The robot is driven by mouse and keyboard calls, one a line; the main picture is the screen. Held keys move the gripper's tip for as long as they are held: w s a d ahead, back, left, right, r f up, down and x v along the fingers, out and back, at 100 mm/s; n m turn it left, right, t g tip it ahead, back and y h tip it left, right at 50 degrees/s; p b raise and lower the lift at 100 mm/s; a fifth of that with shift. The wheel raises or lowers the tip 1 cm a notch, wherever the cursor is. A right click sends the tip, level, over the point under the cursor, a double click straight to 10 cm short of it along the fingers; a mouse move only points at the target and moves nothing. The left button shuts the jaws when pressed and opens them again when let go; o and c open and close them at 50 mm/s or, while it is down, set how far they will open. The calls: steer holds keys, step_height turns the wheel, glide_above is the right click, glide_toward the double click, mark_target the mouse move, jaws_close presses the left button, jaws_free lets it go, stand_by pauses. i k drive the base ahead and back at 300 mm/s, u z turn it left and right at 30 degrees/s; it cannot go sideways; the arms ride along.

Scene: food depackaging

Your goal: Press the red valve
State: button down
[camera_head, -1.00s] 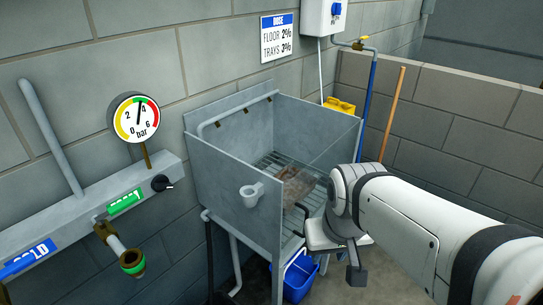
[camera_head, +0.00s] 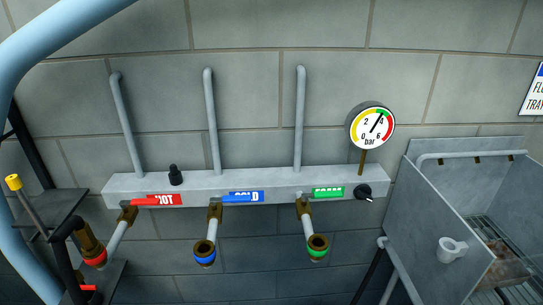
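The red valve (camera_head: 138,202) is at the left end of the grey wall manifold (camera_head: 209,184). Its red lever lies sideways against the red label, which reads "HOT" in part (camera_head: 166,200). A pipe slants down left from it to a brass outlet with a red ring (camera_head: 95,258). My gripper is outside the picture, so its distance from the valve cannot be told.
Blue (camera_head: 230,199) and green (camera_head: 308,194) valves sit further right, with a black knob (camera_head: 364,192) and a pressure gauge (camera_head: 372,127). A metal sink (camera_head: 435,220) stands at right. A thick light-blue hose (camera_head: 25,50) curves down the left side.

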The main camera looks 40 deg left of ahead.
mark_target(123, 205)
steer(key=u, duration=0.4)
steer(key=k, duration=1.25)
steer(key=u, duration=1)
steer(key=i, duration=1.3)
steer(key=z, duration=0.05)
